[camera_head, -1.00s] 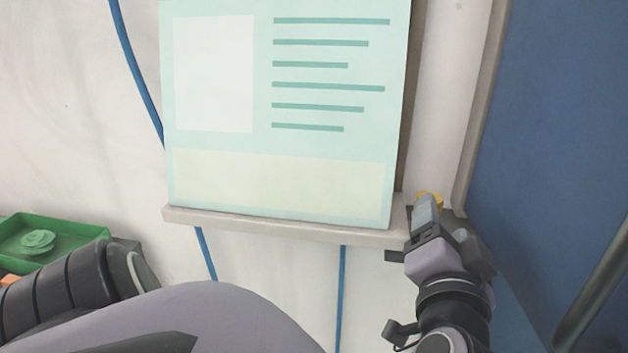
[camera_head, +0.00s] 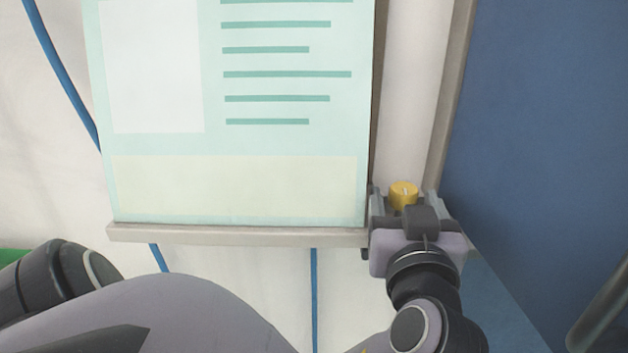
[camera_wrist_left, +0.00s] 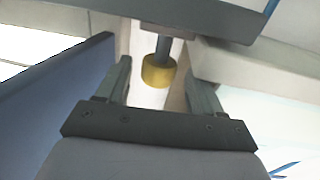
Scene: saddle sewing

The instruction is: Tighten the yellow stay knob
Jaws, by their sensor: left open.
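The yellow stay knob (camera_head: 404,194) is a short yellow cylinder at the right end of the ledge under the pale green board. My left gripper (camera_head: 405,197) is open, with one finger on each side of the knob. In the left wrist view the knob (camera_wrist_left: 159,71) sits on a dark shaft, between and beyond the tips of the open fingers (camera_wrist_left: 160,78). Gaps show between the knob and both fingers there. My right gripper is not in view.
The pale green board (camera_head: 290,180) stands on a grey ledge (camera_head: 230,235) just left of my left gripper. A blue panel (camera_head: 545,130) rises close on the right. Blue cables (camera_head: 314,290) hang below and beside the board.

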